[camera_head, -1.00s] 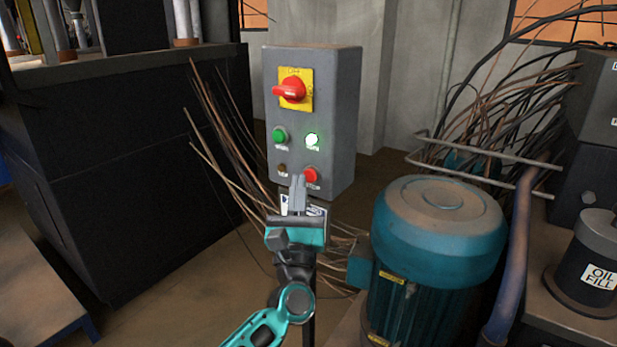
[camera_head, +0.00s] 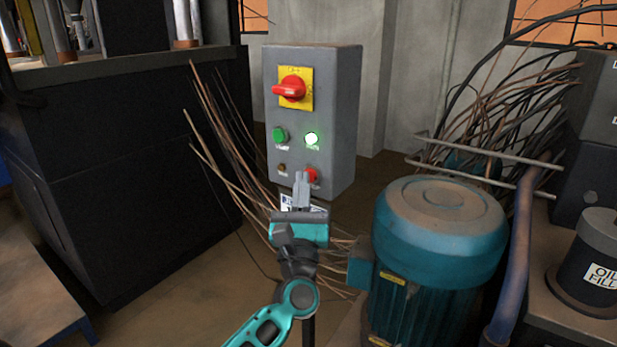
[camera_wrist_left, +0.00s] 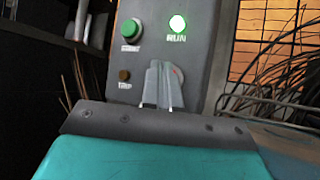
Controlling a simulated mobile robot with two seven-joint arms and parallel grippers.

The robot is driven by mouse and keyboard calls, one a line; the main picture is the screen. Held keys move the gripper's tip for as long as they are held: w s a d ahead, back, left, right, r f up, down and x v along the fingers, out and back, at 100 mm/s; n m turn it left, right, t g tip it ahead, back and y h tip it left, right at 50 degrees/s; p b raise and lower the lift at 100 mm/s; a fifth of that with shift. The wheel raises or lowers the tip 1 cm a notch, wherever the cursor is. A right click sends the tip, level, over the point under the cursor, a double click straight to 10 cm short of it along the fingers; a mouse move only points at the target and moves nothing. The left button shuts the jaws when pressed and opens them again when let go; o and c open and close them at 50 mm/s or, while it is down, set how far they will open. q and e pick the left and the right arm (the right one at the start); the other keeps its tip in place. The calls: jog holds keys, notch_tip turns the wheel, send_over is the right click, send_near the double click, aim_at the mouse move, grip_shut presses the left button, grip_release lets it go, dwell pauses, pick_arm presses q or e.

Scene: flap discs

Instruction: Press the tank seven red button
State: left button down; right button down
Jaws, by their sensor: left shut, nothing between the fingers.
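A grey control box (camera_head: 340,100) stands upright in the middle of the head view. Its red button (camera_head: 312,175) is at the lower right of the panel, below a lit green-white RUN lamp (camera_head: 312,139). My left gripper (camera_head: 301,176) is shut and empty, with its fingertips in front of the red button and covering its left part. I cannot tell whether they touch it. In the left wrist view the shut fingers (camera_wrist_left: 157,68) hide most of the button; only a thin red edge (camera_wrist_left: 179,71) shows. My right gripper is not in view.
The box also has a green button (camera_head: 280,135), a small brown TRIP lamp (camera_head: 282,168) and a red rotary switch (camera_head: 290,88) on a yellow plate. A teal motor (camera_head: 440,230) stands close on the right.

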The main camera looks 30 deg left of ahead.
pick_arm(q)
jog(key=shift+w, duration=0.25)
jog(key=shift+s, duration=0.1)
dwell(0.4)
jog(key=shift+s, duration=0.8)
jog(key=s, duration=0.5)
jog(key=shift+a, duration=0.25)
dwell(0.5)
